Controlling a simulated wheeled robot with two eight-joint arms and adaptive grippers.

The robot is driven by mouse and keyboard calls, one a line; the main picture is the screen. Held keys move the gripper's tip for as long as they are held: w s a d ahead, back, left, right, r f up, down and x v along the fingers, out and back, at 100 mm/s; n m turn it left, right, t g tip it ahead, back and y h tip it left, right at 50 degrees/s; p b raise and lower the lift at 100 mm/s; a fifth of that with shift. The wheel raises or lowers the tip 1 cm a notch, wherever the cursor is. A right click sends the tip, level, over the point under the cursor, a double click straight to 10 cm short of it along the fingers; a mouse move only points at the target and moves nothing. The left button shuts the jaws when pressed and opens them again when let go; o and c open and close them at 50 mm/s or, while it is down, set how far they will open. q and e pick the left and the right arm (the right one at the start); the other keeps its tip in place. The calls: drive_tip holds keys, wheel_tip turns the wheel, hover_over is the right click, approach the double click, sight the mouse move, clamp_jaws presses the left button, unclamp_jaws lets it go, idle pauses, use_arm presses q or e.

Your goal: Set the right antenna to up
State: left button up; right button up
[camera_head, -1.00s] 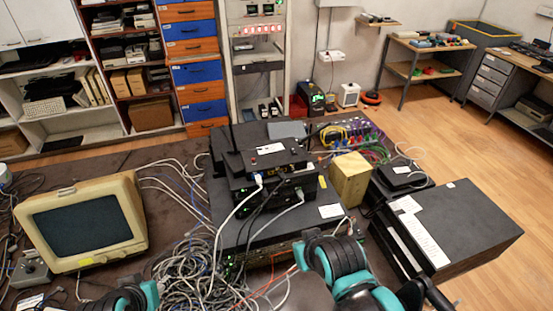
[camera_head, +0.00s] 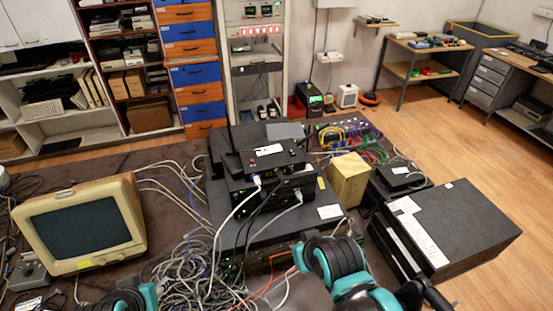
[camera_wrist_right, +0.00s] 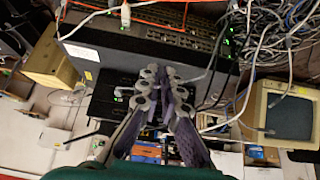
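A small black router (camera_head: 268,157) with a white label sits on top of the equipment stack in the head view. Its left antenna (camera_head: 231,138) stands up thin and dark at the left rear. A dark stick (camera_wrist_right: 82,137) in the inverted wrist view points sideways past the stack and looks like the right antenna. My right gripper (camera_wrist_right: 164,72) is over the stack in the wrist view, its fingers close together; nothing is clearly held between them. The head view shows my right arm at bottom centre but not the gripper tips. My left gripper is out of view.
A cream monitor (camera_head: 82,226) stands left, with tangled cables (camera_head: 195,268) between it and the stack. A yellowish box (camera_head: 348,178) and a large black case (camera_head: 455,228) are to the right. White and dark cables hang from the stack's front.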

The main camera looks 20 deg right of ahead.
drive_tip(key=o, duration=0.3)
drive_tip(key=w+r+n+p, duration=0.1)
drive_tip(key=w+r, duration=0.1)
drive_tip(key=r, duration=0.1)
drive_tip(key=w+d+r+n+g+p, duration=0.1)
drive_tip(key=w+r+p, duration=0.1)
drive_tip(key=r, duration=0.1)
drive_tip(key=w+d+r+n+p, duration=0.1)
drive_tip(key=w+r, duration=0.1)
drive_tip(key=r, duration=0.1)
drive_tip(key=shift+w+r+p, duration=0.25)
drive_tip(key=shift+p, duration=0.15)
drive_tip(key=w+d+r+n+g+y+p, duration=0.15)
drive_tip(key=w+d+r+n+p, duration=0.35)
drive_tip(key=w+r+p, duration=0.5)
drive_tip(key=n+g+y+p, duration=0.3)
drive_tip(key=n+p, duration=0.5)
drive_tip(key=n, duration=0.3)
hover_over(325, 126)
drive_tip(key=d, duration=0.3)
wheel_tip(325, 126, down, 4)
drive_tip(key=f, duration=0.1)
drive_tip(key=x, duration=0.6)
drive_tip(key=shift+s+a+f, duration=0.15)
drive_tip(key=shift+s+a, duration=0.2)
drive_tip(key=shift+a, duration=0.15)
clamp_jaws()
